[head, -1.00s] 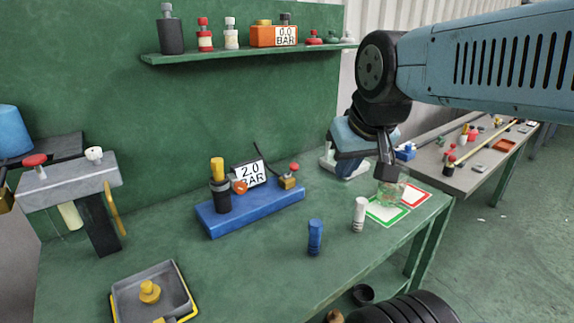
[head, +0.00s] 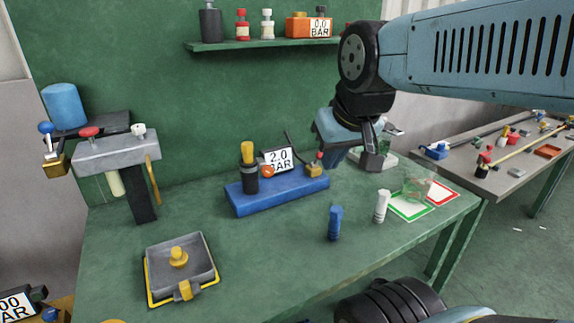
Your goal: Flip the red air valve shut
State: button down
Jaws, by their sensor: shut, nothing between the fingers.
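The red air valve (head: 314,167) is a small brass block with a red knob on top. It sits at the right end of the blue base (head: 280,192) on the green bench, with a dark hose behind it. The knob looks upright; whether the valve is open or shut is too small to tell. My gripper (head: 371,163) points down to the right of the valve in the picture, apart from it. Its fingers are shut and empty.
The base also carries a gauge reading 2.0 BAR (head: 278,158) and a dark cylinder with a yellow top (head: 249,170). Blue (head: 335,222) and white (head: 381,206) cylinders stand in front. A grey tray (head: 153,268) is front left. A shelf (head: 230,45) hangs behind.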

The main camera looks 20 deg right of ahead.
aim_at(318, 158)
jog(key=u, duration=1.35)
jog(key=k, duration=1.25)
jog(key=z, duration=1.55)
jog(key=i, duration=1)
